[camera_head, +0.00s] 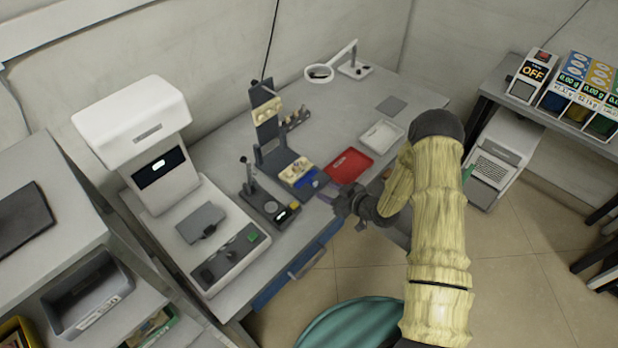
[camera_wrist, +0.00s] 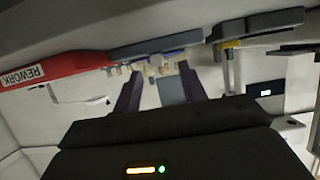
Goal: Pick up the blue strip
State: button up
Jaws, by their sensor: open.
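A small blue piece, which looks like the blue strip (camera_head: 307,182), sits at the front end of a dark rack (camera_head: 288,178) on the grey table in the head view. Pale yellow blanks (camera_head: 299,167) stand in the rack behind it. My gripper (camera_head: 331,193) is just right of the rack, near the table's front edge, apart from the blue piece as far as I can tell. In the wrist view my gripper (camera_wrist: 160,88) has its two dark purple fingers spread with nothing held between them. Yellowish blanks (camera_wrist: 163,68) show beyond the fingertips.
A red tray (camera_head: 349,165) marked REWORK in the wrist view (camera_wrist: 60,70) lies right of the rack. A white tray (camera_head: 381,137) is behind it. A dark upright holder (camera_head: 266,118), a small stand (camera_head: 268,206) and a large white machine (camera_head: 150,180) are left.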

aim_at(317, 183)
jog(key=shift+w+a+f, duration=0.15)
jog(key=shift+w+a, duration=0.1)
jog(key=shift+a, duration=0.05)
jog(key=shift+w+a, duration=0.15)
jog(key=w+a+p, duration=0.2)
jog(key=w+a, duration=0.1)
jog(key=shift+f, duration=0.3)
jog(key=shift+w+a+f, duration=0.15)
jog(key=shift+a+f, duration=0.05)
jog(key=shift+f, duration=0.05)
jog(key=shift+c, duration=0.4)
grip_shut()
